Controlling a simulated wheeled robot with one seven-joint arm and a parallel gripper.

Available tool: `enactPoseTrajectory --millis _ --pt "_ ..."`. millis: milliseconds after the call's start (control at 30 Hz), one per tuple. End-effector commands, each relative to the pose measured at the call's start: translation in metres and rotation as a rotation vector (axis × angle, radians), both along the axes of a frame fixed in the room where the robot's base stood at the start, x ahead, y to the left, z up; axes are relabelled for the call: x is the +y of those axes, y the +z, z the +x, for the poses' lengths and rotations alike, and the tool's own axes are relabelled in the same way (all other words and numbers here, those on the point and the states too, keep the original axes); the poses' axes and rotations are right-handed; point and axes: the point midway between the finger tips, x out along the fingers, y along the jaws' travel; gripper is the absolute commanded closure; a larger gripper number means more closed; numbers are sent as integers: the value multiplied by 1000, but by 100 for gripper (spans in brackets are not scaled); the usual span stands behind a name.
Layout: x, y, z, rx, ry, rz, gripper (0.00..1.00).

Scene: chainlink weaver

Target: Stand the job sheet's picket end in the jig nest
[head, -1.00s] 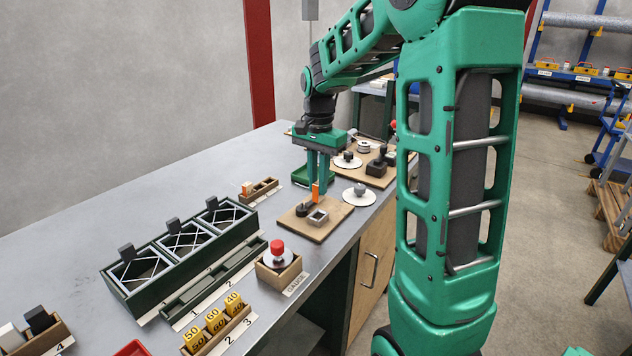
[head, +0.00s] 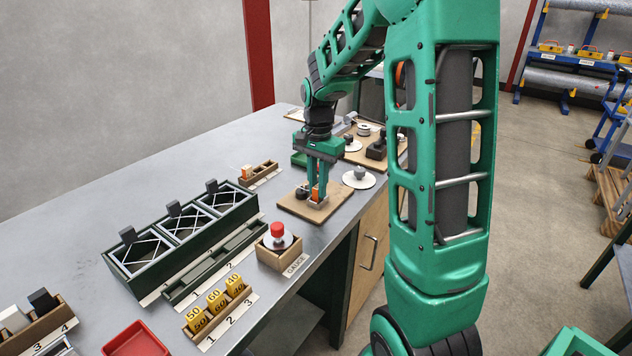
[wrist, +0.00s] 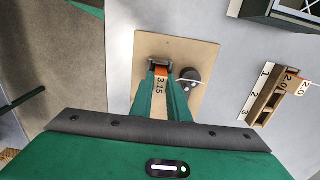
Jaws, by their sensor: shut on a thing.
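My gripper (head: 319,186) points down and is shut on an orange picket end (head: 315,195). In the wrist view the picket end (wrist: 161,72) is between the fingertips, beside a label reading 3.15. The jig nest (head: 322,201) is a small square grey frame on a wooden board (head: 318,215). The picket end's lower part is at the nest, and the fingers hide much of it. In the wrist view the nest's rim (wrist: 163,62) shows just beyond the picket end. I cannot tell how deep it sits.
A dark round piece (head: 301,193) stands on the board left of the nest. A small wooden rack (head: 266,172) holds a picket end marked 2.0 (wrist: 302,87). A white disc with a knob (head: 359,178) lies right of the board.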

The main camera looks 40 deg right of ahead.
Motion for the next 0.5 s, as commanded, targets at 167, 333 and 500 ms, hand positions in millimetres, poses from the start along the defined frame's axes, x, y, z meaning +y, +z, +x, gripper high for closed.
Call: enactPoseTrajectory --millis 167,333,500 --pt "0 -1 0 0 1 0 100" --pt "1 -1 0 0 1 0 71" --pt "1 0 0 0 1 0 63"
